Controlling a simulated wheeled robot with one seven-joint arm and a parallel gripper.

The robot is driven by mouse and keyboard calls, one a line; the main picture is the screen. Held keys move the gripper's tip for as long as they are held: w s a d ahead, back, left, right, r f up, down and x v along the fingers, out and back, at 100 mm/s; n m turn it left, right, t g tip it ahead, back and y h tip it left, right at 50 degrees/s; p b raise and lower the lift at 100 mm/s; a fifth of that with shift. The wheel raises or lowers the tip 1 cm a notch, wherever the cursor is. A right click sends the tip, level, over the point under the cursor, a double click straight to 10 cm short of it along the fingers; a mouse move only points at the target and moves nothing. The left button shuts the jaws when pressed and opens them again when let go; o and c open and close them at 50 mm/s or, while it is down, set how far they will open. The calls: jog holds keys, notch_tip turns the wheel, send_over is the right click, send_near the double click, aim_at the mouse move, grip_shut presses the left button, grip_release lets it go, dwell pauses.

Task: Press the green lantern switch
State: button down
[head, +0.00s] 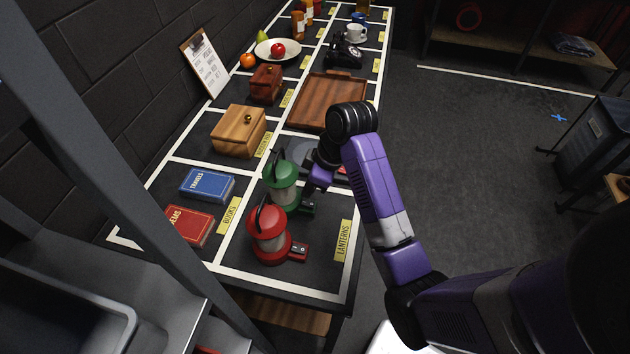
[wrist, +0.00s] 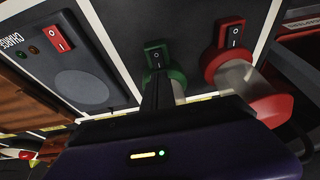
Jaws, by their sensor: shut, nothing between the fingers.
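The green lantern (head: 284,192) stands upright in the cell labelled LANTERNS. Its black rocker switch (wrist: 155,57) sits on a green foot that sticks out from the lantern's base. My gripper (head: 318,182) is just right of the green lantern in the head view, low beside its upper part. In the wrist view my gripper's dark shut fingers (wrist: 157,90) point at the green lantern's switch, just below it in the picture; I cannot tell whether they touch. The red lantern (head: 268,236) stands nearer the table's front end, with its own switch (wrist: 236,34).
A dark unit with a round pad (wrist: 82,86) and a red switch (wrist: 57,40) lies beside the green lantern. A blue book (head: 207,185), a red book (head: 188,225) and a wooden box (head: 239,130) are left. A brown tray (head: 328,100) lies beyond.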

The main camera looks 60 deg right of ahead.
aim_at(303, 202)
jog(key=shift+s+x, duration=0.15)
jog(key=shift+x, duration=0.7)
jog(key=shift+s+x, duration=0.2)
jog(key=shift+x, duration=0.6)
jog(key=shift+f, duration=0.2)
